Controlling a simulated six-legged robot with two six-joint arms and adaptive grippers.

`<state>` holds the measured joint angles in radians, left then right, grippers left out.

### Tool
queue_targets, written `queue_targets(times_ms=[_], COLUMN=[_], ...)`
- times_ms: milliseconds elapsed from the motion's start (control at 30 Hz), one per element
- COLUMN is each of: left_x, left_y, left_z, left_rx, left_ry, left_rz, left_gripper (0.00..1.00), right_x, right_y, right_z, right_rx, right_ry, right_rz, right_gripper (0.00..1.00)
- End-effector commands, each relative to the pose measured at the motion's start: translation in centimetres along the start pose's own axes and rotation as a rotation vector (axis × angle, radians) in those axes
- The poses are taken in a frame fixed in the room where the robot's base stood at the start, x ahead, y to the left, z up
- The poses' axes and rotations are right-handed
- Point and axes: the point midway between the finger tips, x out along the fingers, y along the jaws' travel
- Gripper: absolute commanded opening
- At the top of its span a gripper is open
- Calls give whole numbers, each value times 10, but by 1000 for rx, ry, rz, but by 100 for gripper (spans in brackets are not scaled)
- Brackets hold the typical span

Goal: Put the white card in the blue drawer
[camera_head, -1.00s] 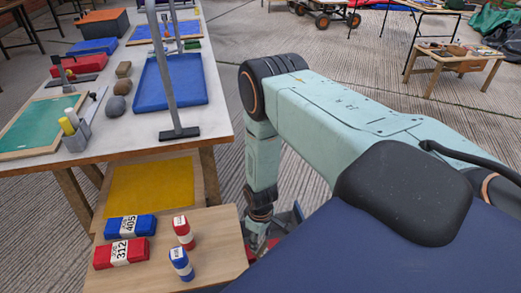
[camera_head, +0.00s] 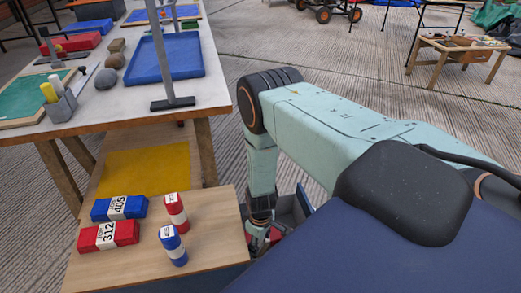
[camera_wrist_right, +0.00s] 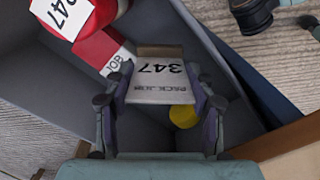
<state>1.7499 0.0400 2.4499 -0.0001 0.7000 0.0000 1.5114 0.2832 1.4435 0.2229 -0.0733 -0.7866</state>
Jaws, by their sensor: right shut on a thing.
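The white card (camera_wrist_right: 160,95), printed 347, is between the fingers of my right gripper (camera_wrist_right: 160,88) in the right wrist view. The gripper is shut on it. The drawer lies open below, with a grey inside and a blue outer side (camera_wrist_right: 243,82). In the head view my right gripper (camera_head: 258,238) reaches down at the drawer (camera_head: 292,210), beside the low wooden top. My arm and body hide much of the drawer, and the card cannot be made out there. My left gripper is not in view.
Red items (camera_wrist_right: 100,48) with white labels and a yellow round thing (camera_wrist_right: 183,115) lie in the drawer. Red and blue labelled boxes (camera_head: 108,234) and two small cylinders (camera_head: 173,243) stand on the wooden top (camera_head: 215,230). A workbench (camera_head: 120,105) stands behind.

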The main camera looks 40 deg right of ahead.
Motion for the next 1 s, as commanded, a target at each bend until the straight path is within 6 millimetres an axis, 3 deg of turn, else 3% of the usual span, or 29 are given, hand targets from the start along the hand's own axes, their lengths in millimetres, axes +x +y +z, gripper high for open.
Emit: queue_targets(times_ms=[400, 933, 967, 1000], left_x=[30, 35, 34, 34], left_y=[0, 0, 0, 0], left_z=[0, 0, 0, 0], left_rx=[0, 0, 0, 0], left_ry=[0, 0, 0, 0], left_rz=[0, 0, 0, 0], left_gripper=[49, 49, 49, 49], right_x=[42, 47, 46, 46], right_y=[0, 0, 0, 0], right_z=[0, 0, 0, 0], right_rx=[0, 0, 0, 0], right_ry=[0, 0, 0, 0], right_rz=[0, 0, 0, 0], right_gripper=[20, 20, 58, 61])
